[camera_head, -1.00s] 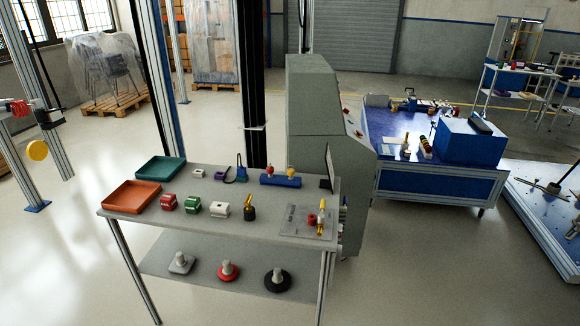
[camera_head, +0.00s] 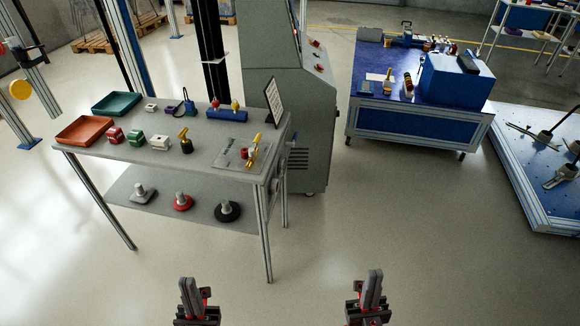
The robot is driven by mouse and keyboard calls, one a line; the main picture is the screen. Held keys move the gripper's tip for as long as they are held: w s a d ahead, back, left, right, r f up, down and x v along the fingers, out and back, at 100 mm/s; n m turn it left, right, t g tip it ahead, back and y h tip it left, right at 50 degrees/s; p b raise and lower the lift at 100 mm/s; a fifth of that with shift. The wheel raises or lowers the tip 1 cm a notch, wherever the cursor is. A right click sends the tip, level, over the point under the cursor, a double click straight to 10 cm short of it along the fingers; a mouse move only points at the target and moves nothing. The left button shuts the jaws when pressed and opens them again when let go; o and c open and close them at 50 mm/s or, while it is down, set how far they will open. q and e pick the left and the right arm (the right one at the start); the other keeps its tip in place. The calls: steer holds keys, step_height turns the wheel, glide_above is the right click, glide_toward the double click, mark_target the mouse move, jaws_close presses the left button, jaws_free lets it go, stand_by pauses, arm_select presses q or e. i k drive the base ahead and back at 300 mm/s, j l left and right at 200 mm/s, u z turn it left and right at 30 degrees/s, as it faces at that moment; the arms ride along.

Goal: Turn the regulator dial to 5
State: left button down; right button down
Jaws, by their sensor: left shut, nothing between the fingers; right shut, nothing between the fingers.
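I cannot make out a dial with numbers in the head view. My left gripper (camera_head: 188,287) is shut and empty at the bottom of the view, in front of the table. My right gripper (camera_head: 373,280) is shut and empty at the bottom, right of the table. Both are apart from everything.
Trays, orange (camera_head: 83,130) and green (camera_head: 117,103), and several small parts stand on the table. A lower shelf (camera_head: 160,210) holds three knobbed discs. A grey cabinet (camera_head: 295,110) stands behind the right end, a blue bench (camera_head: 400,115) further right.

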mark_target(274, 186)
steer(key=i+l+u, duration=0.1)
steer(key=i+l, duration=0.85)
steer(key=l, duration=0.3)
steer(key=j+u, duration=0.05)
